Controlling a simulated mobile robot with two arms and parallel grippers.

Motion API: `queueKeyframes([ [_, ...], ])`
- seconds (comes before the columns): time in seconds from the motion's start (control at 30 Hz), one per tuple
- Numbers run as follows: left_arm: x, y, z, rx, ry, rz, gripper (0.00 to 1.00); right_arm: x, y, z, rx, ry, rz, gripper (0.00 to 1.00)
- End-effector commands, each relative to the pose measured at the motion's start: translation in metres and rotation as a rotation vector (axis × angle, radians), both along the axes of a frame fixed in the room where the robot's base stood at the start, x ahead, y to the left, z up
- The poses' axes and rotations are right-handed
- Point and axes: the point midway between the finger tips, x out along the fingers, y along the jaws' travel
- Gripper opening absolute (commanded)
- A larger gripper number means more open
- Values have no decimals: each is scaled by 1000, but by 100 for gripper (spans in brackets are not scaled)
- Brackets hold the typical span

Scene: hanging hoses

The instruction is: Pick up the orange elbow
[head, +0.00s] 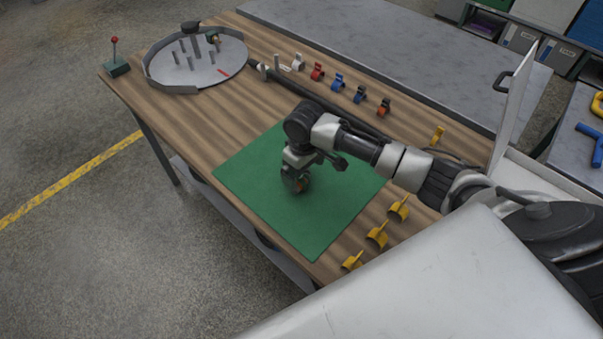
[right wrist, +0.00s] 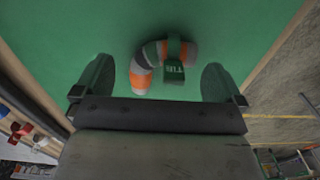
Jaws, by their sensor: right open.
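The orange elbow (right wrist: 141,78) is a curved grey-and-orange pipe piece with a dark green tag (right wrist: 174,66) at one end. It lies on the green mat (head: 255,178). In the head view the elbow (head: 299,187) is mostly hidden under my right gripper (head: 296,178). My right gripper points down over the mat. In the right wrist view its two fingers (right wrist: 157,82) are spread wide, with the elbow between them and slightly beyond, touching neither finger. My left gripper is not in view.
Yellow clamps (head: 377,235) stand along the mat's near right side. Coloured clips (head: 338,82) line the back of the table. A round grey tray with posts (head: 205,72) stands at the far left. A white panel (head: 513,100) stands at the right.

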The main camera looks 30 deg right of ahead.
Motion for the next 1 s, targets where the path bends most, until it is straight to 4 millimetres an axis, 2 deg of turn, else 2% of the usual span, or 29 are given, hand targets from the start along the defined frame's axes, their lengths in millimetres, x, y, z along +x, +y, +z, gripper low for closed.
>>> queueKeyframes([
  [0.23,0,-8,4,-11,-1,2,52,4,3,-34,-1,2,0,100],
  [0.53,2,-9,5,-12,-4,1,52,4,3,-39,-1,1,1,100],
  [0.8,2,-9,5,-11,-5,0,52,4,3,-38,-1,0,1,59],
  [1.0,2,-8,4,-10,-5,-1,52,4,3,-38,-1,0,1,57],
])
